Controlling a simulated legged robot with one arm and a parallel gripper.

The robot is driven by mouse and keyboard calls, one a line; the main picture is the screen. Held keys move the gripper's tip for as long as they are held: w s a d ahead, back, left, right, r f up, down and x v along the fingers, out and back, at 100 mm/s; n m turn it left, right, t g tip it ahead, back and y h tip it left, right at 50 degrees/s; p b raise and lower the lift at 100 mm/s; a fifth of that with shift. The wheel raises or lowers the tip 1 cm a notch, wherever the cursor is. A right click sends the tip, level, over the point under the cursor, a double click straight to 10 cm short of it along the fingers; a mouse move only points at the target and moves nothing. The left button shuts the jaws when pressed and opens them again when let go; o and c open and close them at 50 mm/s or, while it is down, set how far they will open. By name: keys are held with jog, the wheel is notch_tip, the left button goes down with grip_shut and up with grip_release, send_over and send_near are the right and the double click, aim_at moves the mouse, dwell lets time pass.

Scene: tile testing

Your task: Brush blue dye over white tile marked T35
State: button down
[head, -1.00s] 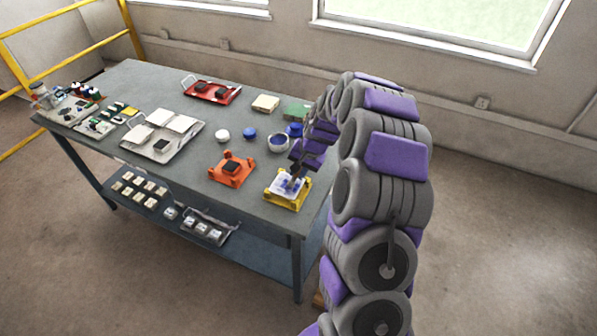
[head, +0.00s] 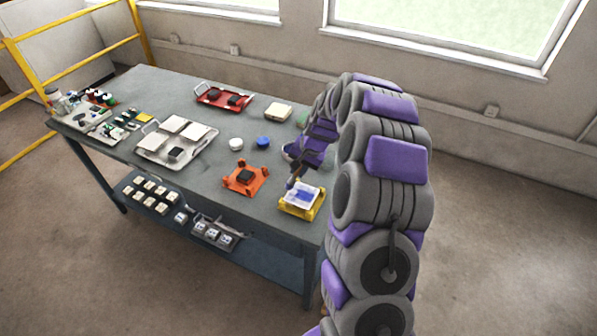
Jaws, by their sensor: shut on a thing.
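A white tile (head: 300,193) sits in a yellow holder (head: 308,215) at the near right corner of the table. Blue dye covers part of its face, and some white still shows. Any marking on it is too small to read. My gripper (head: 299,170) is just above the tile's back left side, shut on a thin brush (head: 291,183) that points down. The brush tip is at the tile's left edge; I cannot tell whether it touches. The dye bowl (head: 287,150) is mostly hidden behind my arm.
An orange holder (head: 240,187) with a dark block stands left of the tile. A white lid (head: 236,143) and a blue lid (head: 263,142) lie behind it. A red tray (head: 210,99) and a pale tray (head: 150,152) with tiles are further off.

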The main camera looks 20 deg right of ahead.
jog(key=shift+a+r+p, duration=0.3)
jog(key=shift+r+p, duration=0.05)
jog(key=shift+r, duration=0.6)
jog(key=shift+a+r+p, duration=0.3)
jog(key=shift+r+p, duration=0.05)
jog(key=shift+r, duration=0.7)
jog(key=shift+d, duration=0.5)
jog(key=shift+a, duration=0.3)
jog(key=shift+d+p, duration=0.1)
jog(key=shift+p, duration=0.2)
